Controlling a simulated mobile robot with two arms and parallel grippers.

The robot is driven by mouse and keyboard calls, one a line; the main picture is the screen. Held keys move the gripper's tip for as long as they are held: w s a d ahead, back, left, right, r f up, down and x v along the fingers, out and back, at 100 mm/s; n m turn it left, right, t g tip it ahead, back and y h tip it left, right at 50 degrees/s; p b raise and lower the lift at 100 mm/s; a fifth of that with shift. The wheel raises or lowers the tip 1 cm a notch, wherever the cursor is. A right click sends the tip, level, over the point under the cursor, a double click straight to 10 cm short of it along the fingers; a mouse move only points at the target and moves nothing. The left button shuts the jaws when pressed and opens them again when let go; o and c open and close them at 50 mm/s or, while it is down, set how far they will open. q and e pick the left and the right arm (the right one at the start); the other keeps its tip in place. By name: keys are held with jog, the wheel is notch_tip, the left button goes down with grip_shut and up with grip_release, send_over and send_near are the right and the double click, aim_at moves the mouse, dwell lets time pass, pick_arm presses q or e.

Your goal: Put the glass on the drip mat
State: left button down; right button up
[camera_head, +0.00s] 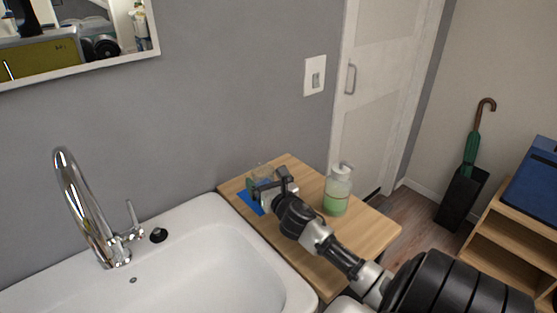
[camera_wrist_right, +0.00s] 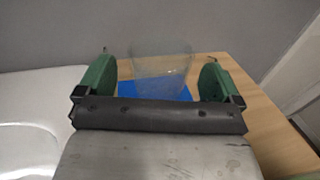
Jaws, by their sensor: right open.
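The clear glass (camera_head: 263,171) is at the back of the wooden side table, partly hidden by my right gripper (camera_head: 266,187). The blue drip mat (camera_head: 249,202) lies flat on the table, partly covered by the gripper. In the right wrist view, the glass (camera_wrist_right: 162,70) is upright between the two green fingers of my right gripper (camera_wrist_right: 157,75), with a gap on each side. Its lower part overlaps the blue mat (camera_wrist_right: 185,92) in this view, and its base looks to be on the mat. My left gripper is in neither view.
A soap bottle (camera_head: 338,190) with green liquid stands right of my right gripper on the wooden table (camera_head: 375,235). A white sink (camera_head: 190,250) with a chrome tap (camera_head: 82,205) adjoins the table on the left. A grey wall is behind.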

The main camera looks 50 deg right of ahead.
jog(key=v, duration=0.9)
jog(key=shift+s+a+b, duration=0.1)
jog(key=shift+s+b, duration=0.2)
jog(key=shift+r, duration=0.15)
